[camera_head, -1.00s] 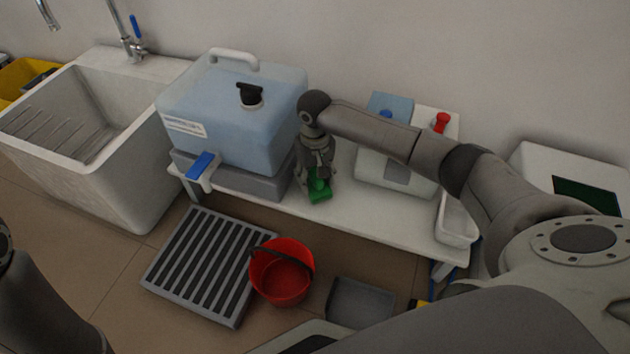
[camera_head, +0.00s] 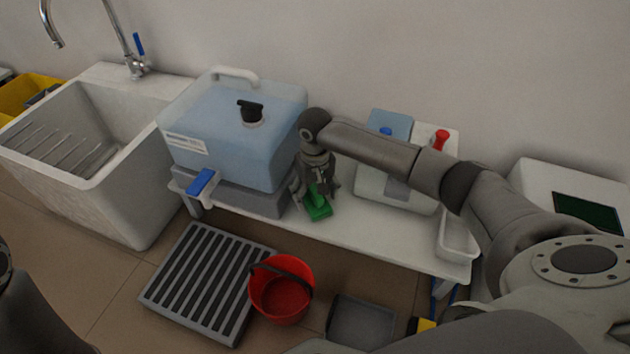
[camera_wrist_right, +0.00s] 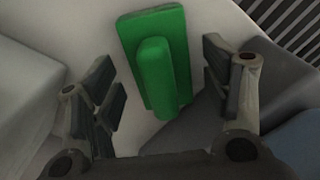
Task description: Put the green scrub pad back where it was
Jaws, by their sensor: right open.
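The green scrub pad (camera_head: 318,210) lies on the white bench top (camera_head: 385,232), just right of the blue water container's grey base. It has a raised grip along its middle, seen in the right wrist view (camera_wrist_right: 158,62). My right gripper (camera_head: 317,192) points down over the pad. In the wrist view its fingers (camera_wrist_right: 165,90) are spread on either side of the pad's grip, with gaps on both sides. It is open and holds nothing. My left gripper is out of view; only part of my left arm shows at the left edge.
The blue water container (camera_head: 235,130) stands left of the pad, close to my gripper. A white box (camera_head: 375,188) and a white tray (camera_head: 457,238) are to the right. A slatted grey grate (camera_head: 205,285), a red bucket (camera_head: 282,290) and a grey tray (camera_head: 360,322) are on the floor.

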